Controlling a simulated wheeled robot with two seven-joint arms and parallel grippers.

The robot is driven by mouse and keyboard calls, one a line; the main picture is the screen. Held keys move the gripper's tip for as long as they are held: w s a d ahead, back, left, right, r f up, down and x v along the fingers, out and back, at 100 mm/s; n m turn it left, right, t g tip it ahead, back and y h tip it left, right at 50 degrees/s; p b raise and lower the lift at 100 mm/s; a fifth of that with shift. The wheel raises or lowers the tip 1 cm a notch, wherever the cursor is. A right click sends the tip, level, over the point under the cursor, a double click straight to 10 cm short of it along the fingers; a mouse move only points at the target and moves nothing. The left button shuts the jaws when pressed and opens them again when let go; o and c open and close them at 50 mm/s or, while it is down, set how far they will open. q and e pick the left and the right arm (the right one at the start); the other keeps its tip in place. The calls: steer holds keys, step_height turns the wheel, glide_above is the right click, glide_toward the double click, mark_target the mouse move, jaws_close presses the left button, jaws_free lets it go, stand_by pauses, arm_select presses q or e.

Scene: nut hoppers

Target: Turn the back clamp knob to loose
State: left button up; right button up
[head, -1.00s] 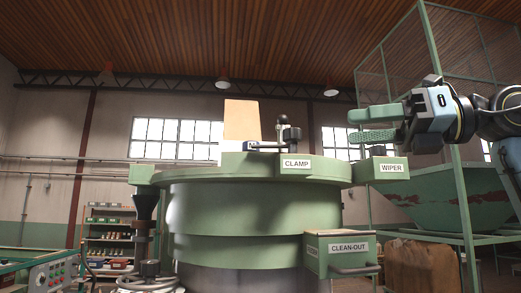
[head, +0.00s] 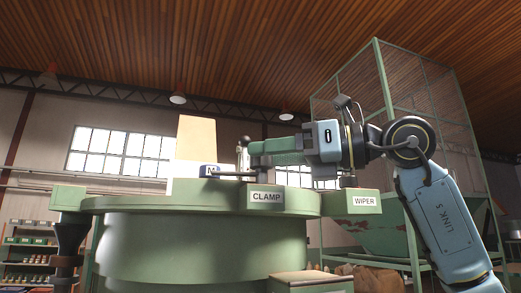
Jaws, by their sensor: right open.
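A green hopper (head: 190,240) with a round rim fills the lower middle of the head view. Its rim block bears a CLAMP label (head: 266,197). Above and behind that label stands a metal post with a dark knob (head: 244,141) on top, partly hidden by my fingers. A dark bar (head: 236,173) lies low beside it. My right gripper (head: 254,152) is open, its green fingers pointing left, with the tips at or just in front of the post. Whether they touch it I cannot tell. My left gripper is out of view.
A block with a WIPER label (head: 364,201) sits on the rim under my right wrist. A tan board (head: 196,138) stands upright left of the knob. A green mesh frame (head: 385,110) rises at the right. Shelves (head: 28,250) stand at far left.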

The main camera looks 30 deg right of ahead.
steer(key=shift+x, duration=1.1)
jaws_close()
